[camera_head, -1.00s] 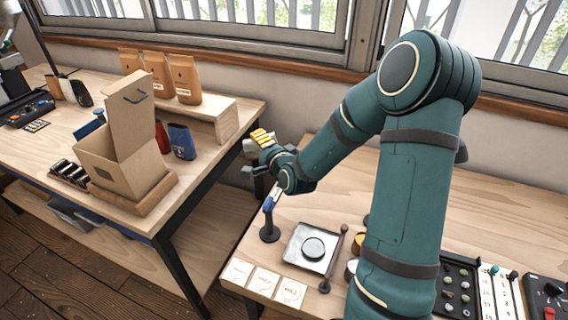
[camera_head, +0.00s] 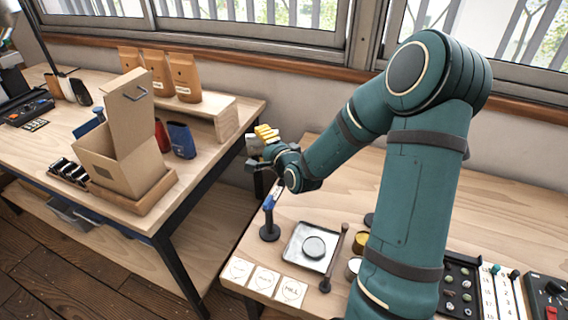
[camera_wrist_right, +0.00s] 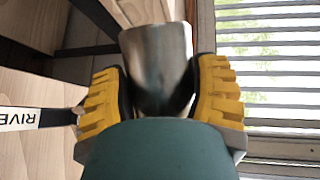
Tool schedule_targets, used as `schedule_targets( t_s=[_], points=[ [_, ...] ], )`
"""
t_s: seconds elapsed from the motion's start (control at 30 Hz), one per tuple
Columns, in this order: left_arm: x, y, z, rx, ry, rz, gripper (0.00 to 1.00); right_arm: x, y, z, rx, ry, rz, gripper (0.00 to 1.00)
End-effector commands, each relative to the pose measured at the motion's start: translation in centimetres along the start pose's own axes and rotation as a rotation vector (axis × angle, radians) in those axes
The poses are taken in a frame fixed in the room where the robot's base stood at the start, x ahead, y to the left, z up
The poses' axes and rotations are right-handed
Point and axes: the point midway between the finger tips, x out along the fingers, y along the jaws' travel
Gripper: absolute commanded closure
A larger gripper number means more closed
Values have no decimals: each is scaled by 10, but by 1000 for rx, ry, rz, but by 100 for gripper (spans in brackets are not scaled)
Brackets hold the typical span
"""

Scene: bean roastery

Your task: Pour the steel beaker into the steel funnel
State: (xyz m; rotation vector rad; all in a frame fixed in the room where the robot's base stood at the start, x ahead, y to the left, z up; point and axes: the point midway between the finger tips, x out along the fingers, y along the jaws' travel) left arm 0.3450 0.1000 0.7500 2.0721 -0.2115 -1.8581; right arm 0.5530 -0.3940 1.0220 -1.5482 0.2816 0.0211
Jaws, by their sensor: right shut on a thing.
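My right gripper (camera_wrist_right: 160,88) is shut on the steel beaker (camera_wrist_right: 156,60), with a yellow-padded finger on each side of it in the right wrist view. In the head view my right gripper (camera_head: 266,134) is raised over the left edge of the right table, near the gap between the tables. The beaker is mostly hidden there, and I cannot tell whether anything is flowing from it. I cannot make out the steel funnel in either view. My left gripper is not in view.
Below the gripper stands a dark post with a blue top (camera_head: 269,203). Beside it are a square metal tray (camera_head: 297,257) with a round disc, a brown rod (camera_head: 335,257) and printed cards (camera_head: 264,280). An open cardboard box (camera_head: 118,165) stands on the left table (camera_head: 225,100).

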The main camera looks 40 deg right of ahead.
Motion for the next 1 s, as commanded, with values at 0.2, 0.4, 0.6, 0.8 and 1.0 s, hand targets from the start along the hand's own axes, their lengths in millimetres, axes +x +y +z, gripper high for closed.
schedule_targets(
  t_s=[0.2, 0.4, 0.6, 0.8, 1.0],
  points=[
    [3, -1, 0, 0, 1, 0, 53, 0, -2, -1, 25, -5, -13, 80],
    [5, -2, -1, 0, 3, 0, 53, -1, -3, -2, 50, -9, -23, 80],
    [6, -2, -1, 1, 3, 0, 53, -2, -4, -3, 74, -14, -33, 80],
    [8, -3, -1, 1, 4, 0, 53, -2, -5, -4, 94, -18, -41, 80],
    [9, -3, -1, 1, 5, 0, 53, -2, -6, -4, 113, -23, -48, 80]
  ],
)
